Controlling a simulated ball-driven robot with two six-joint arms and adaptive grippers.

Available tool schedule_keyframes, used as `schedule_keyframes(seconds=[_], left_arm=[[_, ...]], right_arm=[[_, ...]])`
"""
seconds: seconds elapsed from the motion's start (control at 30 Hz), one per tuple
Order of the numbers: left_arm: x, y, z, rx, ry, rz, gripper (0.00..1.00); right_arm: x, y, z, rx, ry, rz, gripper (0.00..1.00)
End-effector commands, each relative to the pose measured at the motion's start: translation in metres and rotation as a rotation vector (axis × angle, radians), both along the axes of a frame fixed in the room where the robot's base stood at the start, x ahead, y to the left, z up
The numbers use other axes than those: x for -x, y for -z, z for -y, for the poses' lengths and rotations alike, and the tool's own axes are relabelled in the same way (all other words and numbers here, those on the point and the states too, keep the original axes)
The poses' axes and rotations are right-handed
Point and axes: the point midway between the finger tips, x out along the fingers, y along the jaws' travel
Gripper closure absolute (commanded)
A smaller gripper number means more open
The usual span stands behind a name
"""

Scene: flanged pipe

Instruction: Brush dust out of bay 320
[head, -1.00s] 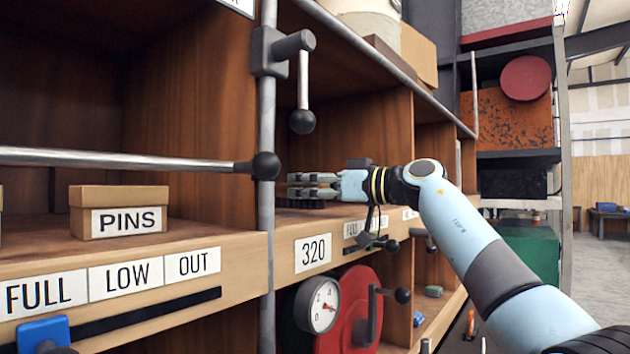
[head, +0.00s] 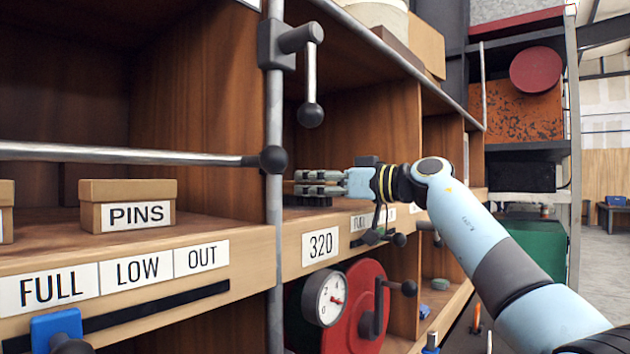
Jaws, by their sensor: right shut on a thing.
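Bay 320 is the wooden compartment above the "320" label (head: 321,247). My right gripper (head: 303,188) reaches into its front opening from the right, with its fingers pointing left, just above the bay floor. It is shut on a small dark thing, probably a brush (head: 309,200), which shows only as a low dark strip under the fingers. I cannot tell whether it touches the floor. Dust is too small to make out here. My left gripper is not in view.
An upright metal post (head: 275,200) with a ball-ended lever (head: 311,90) stands at the bay's left edge. A rail (head: 120,154) crosses the left bay, which holds a PINS box (head: 128,204). A gauge (head: 325,299) and red disc (head: 366,290) sit below.

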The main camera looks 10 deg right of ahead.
Motion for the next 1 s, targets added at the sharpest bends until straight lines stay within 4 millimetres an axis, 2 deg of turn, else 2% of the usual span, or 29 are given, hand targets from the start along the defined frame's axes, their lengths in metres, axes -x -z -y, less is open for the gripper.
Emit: schedule_keyframes(seconds=[0.3, 0.6, 1.0], left_arm=[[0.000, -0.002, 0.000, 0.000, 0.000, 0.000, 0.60], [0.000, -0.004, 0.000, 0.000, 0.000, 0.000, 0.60], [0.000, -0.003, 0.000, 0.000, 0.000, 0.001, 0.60]], right_arm=[[0.001, 0.004, -0.002, -0.001, -0.001, 0.001, 0.97], [0.016, 0.004, -0.021, -0.001, -0.002, 0.001, 0.97], [0.028, 0.004, -0.037, -0.002, -0.002, 0.001, 0.97]])
